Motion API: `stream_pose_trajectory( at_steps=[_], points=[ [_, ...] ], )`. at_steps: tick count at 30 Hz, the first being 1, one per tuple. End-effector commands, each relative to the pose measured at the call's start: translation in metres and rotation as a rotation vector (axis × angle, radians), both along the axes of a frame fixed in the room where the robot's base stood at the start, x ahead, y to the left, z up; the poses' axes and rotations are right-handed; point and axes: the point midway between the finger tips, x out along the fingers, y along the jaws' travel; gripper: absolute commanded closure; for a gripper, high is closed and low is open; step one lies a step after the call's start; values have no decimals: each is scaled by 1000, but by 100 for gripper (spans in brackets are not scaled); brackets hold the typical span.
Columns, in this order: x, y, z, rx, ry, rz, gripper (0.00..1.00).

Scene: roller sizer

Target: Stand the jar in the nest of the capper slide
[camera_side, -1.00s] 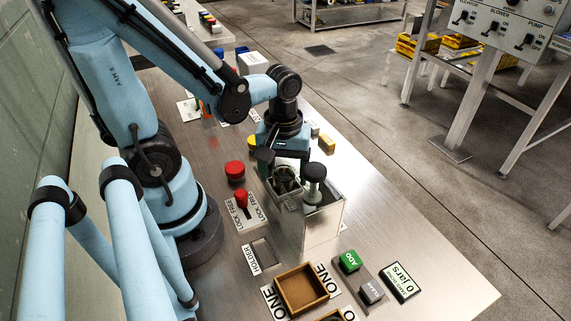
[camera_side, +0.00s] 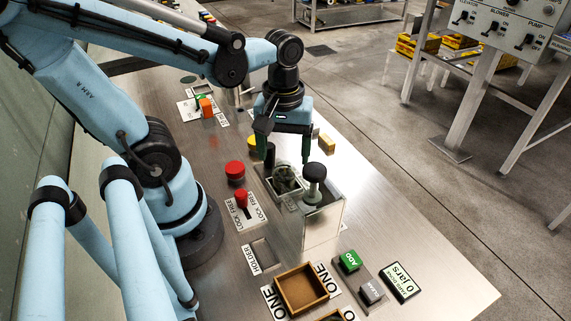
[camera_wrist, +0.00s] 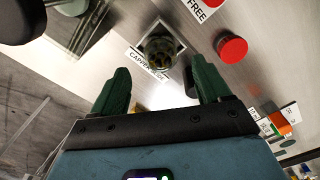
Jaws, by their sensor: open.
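The greenish glass jar (camera_side: 284,179) stands, seemingly upright, in the square nest (camera_wrist: 178,31) of the capper slide. The wrist view shows the jar (camera_wrist: 160,50) from above, inside the nest's frame, with a partly covered capper label (camera_wrist: 148,62) beside it. My gripper (camera_side: 288,161) is open and empty above the jar. Its two dark green fingers are spread wide in the wrist view (camera_wrist: 160,80), with the jar beyond the tips and apart from them. The jar's base is hidden by the nest.
The capper's dark plunger (camera_side: 314,183) and clear guard (camera_side: 324,222) stand close right of the jar. A red knob (camera_side: 235,169) and a lock lever (camera_side: 241,199) are to the left. A brown tray (camera_side: 301,289), green ADD button (camera_side: 349,260) and counter display (camera_side: 399,281) lie in front.

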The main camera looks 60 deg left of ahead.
Motion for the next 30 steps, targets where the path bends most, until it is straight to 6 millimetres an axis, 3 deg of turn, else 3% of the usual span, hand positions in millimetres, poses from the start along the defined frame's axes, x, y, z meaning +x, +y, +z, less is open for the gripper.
stream_pose_trajectory(
  at_steps=[12,21,25,30],
  points=[
    [0,0,49,0,0,0,23],
    [1,0,65,2,-13,-19,23],
    [12,-3,59,18,-117,-179,23],
    [39,-10,50,111,-349,-545,23]
  ],
)
